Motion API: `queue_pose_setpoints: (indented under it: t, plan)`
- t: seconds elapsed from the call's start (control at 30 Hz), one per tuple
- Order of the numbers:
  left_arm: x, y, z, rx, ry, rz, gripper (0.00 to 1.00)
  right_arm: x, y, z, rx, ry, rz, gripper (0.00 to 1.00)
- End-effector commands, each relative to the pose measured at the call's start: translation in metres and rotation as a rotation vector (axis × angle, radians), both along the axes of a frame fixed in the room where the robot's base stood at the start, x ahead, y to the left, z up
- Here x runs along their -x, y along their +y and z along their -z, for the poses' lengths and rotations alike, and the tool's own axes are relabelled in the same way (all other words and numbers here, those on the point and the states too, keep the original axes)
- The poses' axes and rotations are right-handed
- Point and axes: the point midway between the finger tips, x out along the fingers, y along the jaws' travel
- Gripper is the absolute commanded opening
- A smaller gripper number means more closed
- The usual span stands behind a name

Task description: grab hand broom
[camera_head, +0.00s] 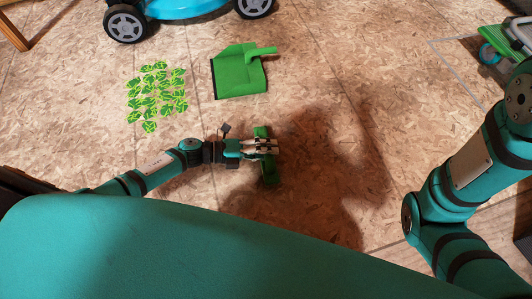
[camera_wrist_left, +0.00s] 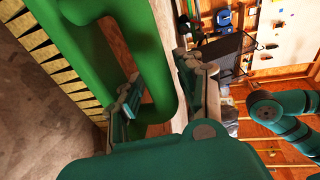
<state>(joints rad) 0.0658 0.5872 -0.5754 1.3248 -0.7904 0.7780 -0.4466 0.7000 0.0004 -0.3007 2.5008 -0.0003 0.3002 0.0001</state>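The green hand broom (camera_head: 268,176) is at the middle of the head view, over the wood-chip floor, with my left gripper (camera_head: 275,146) across its upper part. In the left wrist view the broom's green handle (camera_wrist_left: 153,45) curves between the two fingers of the left gripper (camera_wrist_left: 158,90), and pale yellow bristles (camera_wrist_left: 58,77) line the left side. The fingers stand apart, one on each side of the handle; I cannot tell if both press on it. My right arm shows at the right of the head view; its gripper is out of frame.
A green dustpan (camera_head: 238,76) lies behind the broom. A patch of green leaves (camera_head: 157,93) lies to its left. A blue mower (camera_head: 183,8) with dark wheels stands at the top. The floor right of the broom is clear.

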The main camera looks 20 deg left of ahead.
Motion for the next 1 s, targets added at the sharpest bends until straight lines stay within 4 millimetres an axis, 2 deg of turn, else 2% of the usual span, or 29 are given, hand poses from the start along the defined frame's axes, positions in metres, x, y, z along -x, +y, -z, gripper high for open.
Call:
queue_pose_setpoints:
  t: [0.03,0.27,1.0]
  plan:
    - [0.0002,0.0002,0.0002,0.0,0.0,0.0,0.29,0.0,0.0,-0.0001,0.0,0.0,0.0,0.4]
    - [0.0003,0.0005,0.0003,-0.001,0.0,0.0,0.0,-0.0001,0.0,-0.0001,0.0,0.0,0.0,0.4]
    - [0.0,0.0005,-0.0003,0.001,0.0,0.0,0.0,-0.0004,-0.0002,-0.0003,0.0,0.001,0.001,0.4]
